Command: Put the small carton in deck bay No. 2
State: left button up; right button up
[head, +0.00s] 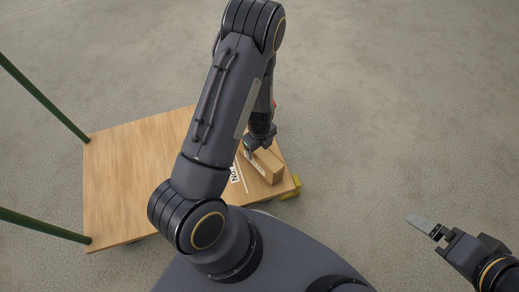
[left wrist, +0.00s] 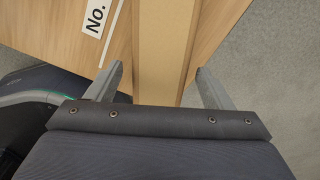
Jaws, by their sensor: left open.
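The small carton (head: 265,166) is a brown box at the right end of the wooden deck (head: 125,165), and it looks to rest on it. My left gripper (head: 262,140) is over the carton. In the left wrist view the carton (left wrist: 165,50) runs between the two spread fingers of the gripper (left wrist: 162,85), with a gap on each side. A white label (left wrist: 95,15) reading "No." lies on the deck beside a white line; its number is cut off. My arm hides much of the deck. My right gripper (head: 432,229) is at the lower right, away from the deck; its jaw gap is unclear.
Two green posts (head: 42,97) rise from the deck's left side. A yellow part (head: 291,187) shows under the deck's right corner. The deck's left part is bare. Open grey floor (head: 400,100) lies around it.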

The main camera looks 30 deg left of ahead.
pick_arm(q)
notch_tip(320, 180, up, 8)
jog(key=shift+f+p, duration=0.25)
jog(key=shift+p, duration=0.95)
jog(key=s+d+r+n+t+h, duration=0.2)
jog(key=s+r+n, duration=0.2)
jog(key=r+n, duration=0.65)
jog(key=s+d+r+n+t+h, duration=0.2)
jog(key=s+r+n, duration=0.25)
jog(key=r, duration=1.05)
jog(key=s+d+r+n+t, duration=0.1)
jog(key=s+r+n, duration=0.3)
jog(key=s+n, duration=0.4)
jog(key=shift+r+t, duration=0.15)
jog(key=shift+t, duration=0.15)
notch_tip(320, 180, up, 29)
jog(key=p, duration=2.8)
jog(key=shift+p, duration=0.4)
